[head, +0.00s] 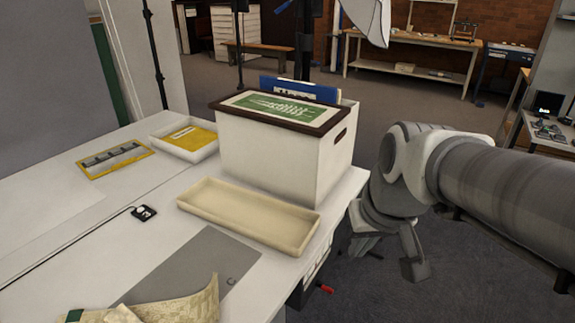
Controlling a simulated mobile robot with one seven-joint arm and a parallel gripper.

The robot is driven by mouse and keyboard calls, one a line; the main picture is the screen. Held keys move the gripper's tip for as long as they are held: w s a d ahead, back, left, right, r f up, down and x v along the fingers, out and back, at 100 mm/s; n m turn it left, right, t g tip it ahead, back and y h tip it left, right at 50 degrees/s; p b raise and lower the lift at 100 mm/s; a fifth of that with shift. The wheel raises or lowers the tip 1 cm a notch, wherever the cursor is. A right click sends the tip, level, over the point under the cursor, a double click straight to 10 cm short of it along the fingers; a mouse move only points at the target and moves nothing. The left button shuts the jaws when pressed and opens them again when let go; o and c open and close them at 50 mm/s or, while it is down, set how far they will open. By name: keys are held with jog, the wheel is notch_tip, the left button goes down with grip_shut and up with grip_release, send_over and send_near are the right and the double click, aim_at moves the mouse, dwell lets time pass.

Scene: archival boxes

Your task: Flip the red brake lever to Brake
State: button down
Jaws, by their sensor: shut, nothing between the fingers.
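A small red lever tip (327,289) shows low beside the table's right edge, next to a dark unit with white labels under the tabletop. It is small, and I cannot read any Brake marking or tell its setting. My gripper (362,245) hangs off the table's right side, above and to the right of the red tip and apart from it. Its fingers are small and partly hidden by my wrist. They look shut and empty.
On the white table (60,215) stand a white archival box (265,150) with a framed green print on top, a cream tray (248,215), a tray with a yellow folder (190,138) and a crumpled cloth (165,305). Open floor (400,295) lies right of the table.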

notch_tip(320, 180, down, 4)
jog(key=w+d+g, duration=0.1)
jog(key=w, duration=0.2)
jog(key=m+t+y+b, duration=0.7)
jog(key=y, duration=0.5)
send_near(326, 288)
jog(key=s+a, duration=0.1)
jog(key=a, duration=0.1)
jog(key=b+x, duration=0.1)
jog(key=x, duration=0.2)
jog(key=b+x, duration=0.1)
jog(key=x, duration=0.2)
jog(key=f+b+x, duration=0.1)
jog(key=x, duration=0.1)
jog(key=shift+s+a+f, duration=0.1)
jog(key=shift+s+a, duration=0.05)
jog(key=shift+a, duration=0.35)
jog(key=shift+g, duration=0.3)
jog(key=shift+w+d+b, duration=0.2)
jog(key=shift+w+d, duration=0.6)
jog(key=shift+w, duration=0.3)
jog(key=shift+w+d+b, duration=0.2)
jog(key=shift+w+d, duration=0.6)
jog(key=shift+w, duration=0.3)
jog(key=s+d+p, duration=0.1)
jog(key=s+d, duration=0.3)
jog(key=s, duration=0.2)
jog(key=shift+d+p, duration=0.2)
jog(key=shift+p, duration=0.15)
